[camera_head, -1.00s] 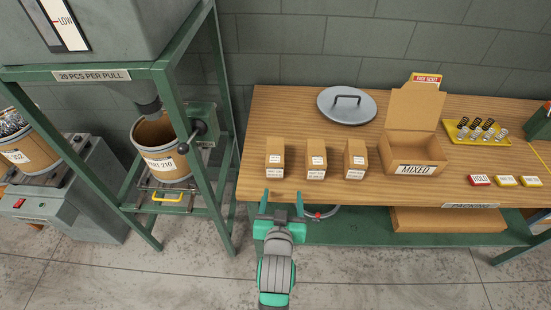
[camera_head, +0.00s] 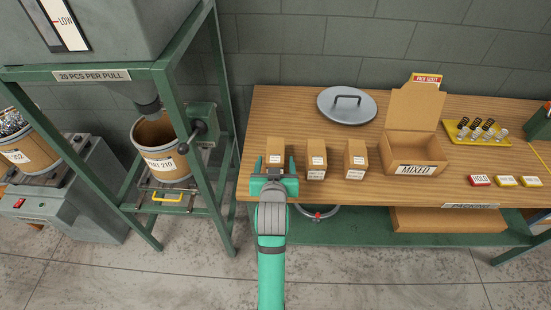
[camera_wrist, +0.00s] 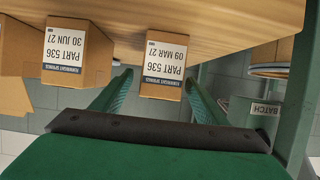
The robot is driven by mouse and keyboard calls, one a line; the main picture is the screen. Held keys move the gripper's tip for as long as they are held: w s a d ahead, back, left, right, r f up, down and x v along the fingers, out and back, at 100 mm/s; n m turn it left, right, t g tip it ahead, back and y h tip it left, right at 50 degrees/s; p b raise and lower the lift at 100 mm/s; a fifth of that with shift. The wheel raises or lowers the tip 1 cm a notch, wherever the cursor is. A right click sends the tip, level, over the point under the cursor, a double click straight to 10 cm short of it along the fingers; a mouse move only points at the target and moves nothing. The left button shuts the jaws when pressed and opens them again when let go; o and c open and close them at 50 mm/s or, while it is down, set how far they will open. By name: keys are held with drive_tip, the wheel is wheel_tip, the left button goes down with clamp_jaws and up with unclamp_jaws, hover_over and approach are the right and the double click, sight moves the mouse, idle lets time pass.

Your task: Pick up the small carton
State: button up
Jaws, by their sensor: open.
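Three small brown cartons with white labels stand in a row near the front edge of the wooden bench: the left carton (camera_head: 275,149), the middle carton (camera_head: 317,158) and the right carton (camera_head: 356,158). My gripper (camera_head: 274,170) is open and empty, just in front of the left carton. In the wrist view, that carton (camera_wrist: 166,68) reads "PART 536 09 MAR 27" upside down and lies ahead between my two fingers (camera_wrist: 160,95). The middle carton (camera_wrist: 78,52), labelled "PART 536 30 JUN 27", is left of the fingers there.
An open box marked MIXED (camera_head: 416,152), a grey lid (camera_head: 346,104) and a yellow tray (camera_head: 474,134) of springs stand on the bench (camera_head: 300,110). A green frame (camera_head: 222,140) holding a drum (camera_head: 160,150) stands left of it.

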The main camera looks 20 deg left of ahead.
drive_tip(key=shift+x, duration=2.35)
drive_tip(key=c, duration=1.6)
